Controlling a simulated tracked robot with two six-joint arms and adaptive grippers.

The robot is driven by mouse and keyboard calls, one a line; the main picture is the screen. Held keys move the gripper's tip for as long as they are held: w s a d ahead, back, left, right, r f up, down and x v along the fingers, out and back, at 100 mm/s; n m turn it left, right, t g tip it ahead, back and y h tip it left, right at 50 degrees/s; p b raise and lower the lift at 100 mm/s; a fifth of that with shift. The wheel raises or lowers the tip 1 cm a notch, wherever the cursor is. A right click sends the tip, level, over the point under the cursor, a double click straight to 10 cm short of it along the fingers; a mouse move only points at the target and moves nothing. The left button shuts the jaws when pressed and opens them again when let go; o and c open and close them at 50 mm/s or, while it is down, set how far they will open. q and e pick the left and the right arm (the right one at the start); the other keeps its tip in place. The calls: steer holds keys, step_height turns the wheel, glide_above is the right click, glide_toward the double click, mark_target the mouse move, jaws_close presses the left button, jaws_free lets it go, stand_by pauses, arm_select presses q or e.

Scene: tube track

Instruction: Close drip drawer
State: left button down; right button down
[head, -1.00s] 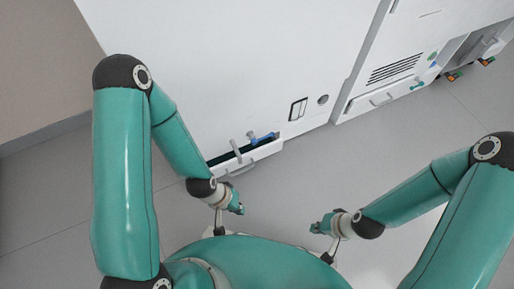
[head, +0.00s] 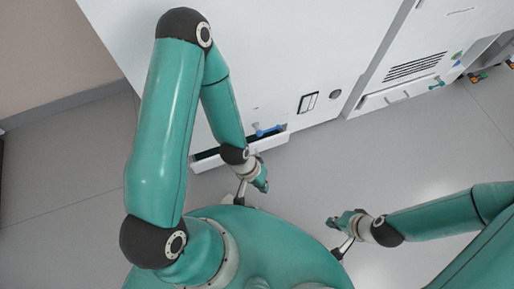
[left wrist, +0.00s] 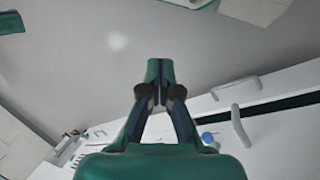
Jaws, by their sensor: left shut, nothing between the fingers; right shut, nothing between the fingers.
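The drip drawer (head: 273,144) is a white drawer low in the white cabinet. It stands open, with a dark gap behind its front. My left forearm hides part of it in the head view. In the left wrist view the drawer's handle (left wrist: 236,90) and dark gap (left wrist: 290,105) show at the right. My left gripper (head: 262,184) is shut and empty, in front of the drawer and apart from it; its closed fingertips also show in the left wrist view (left wrist: 160,66). My right gripper (head: 333,222) is shut and empty over the floor, farther from the drawer.
A blue fitting (head: 268,130) sticks out just above the drawer. The white cabinet (head: 290,50) rises behind it. A second white unit with a vent (head: 414,67) stands to the right. The grey floor (head: 400,150) in front of the cabinets is clear.

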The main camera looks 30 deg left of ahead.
arm_select(q)
steer(key=s+d+f+m+g+y+b, duration=0.1)
steer(key=s+f+m+g+y+b, duration=0.3)
steer(key=f+m, duration=0.55)
steer(key=w+a+f+m+y+b, duration=0.25)
steer(key=a+m+y, duration=0.2)
steer(key=m, duration=0.35)
steer(key=w+m+t+y+b, duration=0.3)
steer(key=w+m+t, duration=0.7)
steer(key=w, duration=0.2)
steer(key=b+x, duration=0.1)
steer(key=x, duration=0.3)
steer(key=b+x, duration=0.2)
steer(key=x, duration=0.2)
steer(key=b+x, duration=0.2)
steer(key=x, duration=0.2)
steer(key=shift+w+a+r, duration=0.15)
steer(key=shift+w+r, duration=0.15)
steer(key=shift+w, duration=0.05)
steer(key=shift+w+a+r+b, duration=0.1)
steer(key=shift+w+a+b, duration=0.2)
steer(key=shift+w+a, duration=0.05)
